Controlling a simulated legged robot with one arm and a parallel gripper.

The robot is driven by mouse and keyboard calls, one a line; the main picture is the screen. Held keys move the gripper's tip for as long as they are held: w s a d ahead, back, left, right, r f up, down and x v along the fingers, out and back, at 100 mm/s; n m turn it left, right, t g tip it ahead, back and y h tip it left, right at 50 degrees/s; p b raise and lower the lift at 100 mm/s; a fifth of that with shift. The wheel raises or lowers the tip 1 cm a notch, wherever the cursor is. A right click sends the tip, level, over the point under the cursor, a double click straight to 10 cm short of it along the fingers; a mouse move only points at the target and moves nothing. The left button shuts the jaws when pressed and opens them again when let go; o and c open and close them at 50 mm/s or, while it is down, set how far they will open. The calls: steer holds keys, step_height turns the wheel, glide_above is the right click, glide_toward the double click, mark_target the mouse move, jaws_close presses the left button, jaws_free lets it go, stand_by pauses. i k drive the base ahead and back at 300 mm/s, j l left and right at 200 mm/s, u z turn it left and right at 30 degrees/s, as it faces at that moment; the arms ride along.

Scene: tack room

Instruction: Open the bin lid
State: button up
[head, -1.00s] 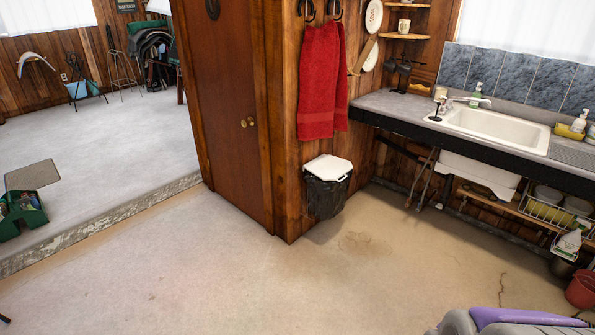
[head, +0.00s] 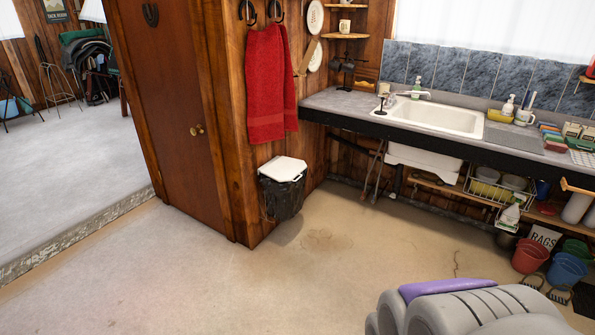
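The bin (head: 284,197) is a small container lined with a black bag, set against the wood-panelled wall below a red towel. Its white lid (head: 283,169) lies flat across the top and looks closed. The bin stands across open floor from me, left of the sink counter. My gripper does not show in the head view. A grey rounded shape with a purple strip at the bottom right seems to be part of my own body.
A brown door (head: 180,110) is left of the bin, and a red towel (head: 265,85) hangs above it. The sink counter (head: 345,103) runs to the right. Buckets (head: 566,269) stand on the floor at right. The floor (head: 230,285) before the bin is clear.

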mark_target(284, 169)
steer(key=i+l+u, duration=0.1)
steer(key=i+l, duration=0.25)
steer(key=i+l+u, duration=0.1)
steer(key=i+l, duration=0.75)
steer(key=i+l+u, duration=0.15)
steer(key=i+l, duration=0.3)
steer(key=i+l+u, duration=0.1)
steer(key=i+l, duration=0.35)
steer(key=i+l+u, duration=0.1)
steer(key=i+l, duration=0.25)
steer(key=l, duration=0.2)
steer(key=i+l, duration=0.35)
steer(key=l, duration=0.2)
steer(key=i+l+u, duration=0.15)
steer(key=i+l, duration=0.2)
steer(key=l, duration=0.15)
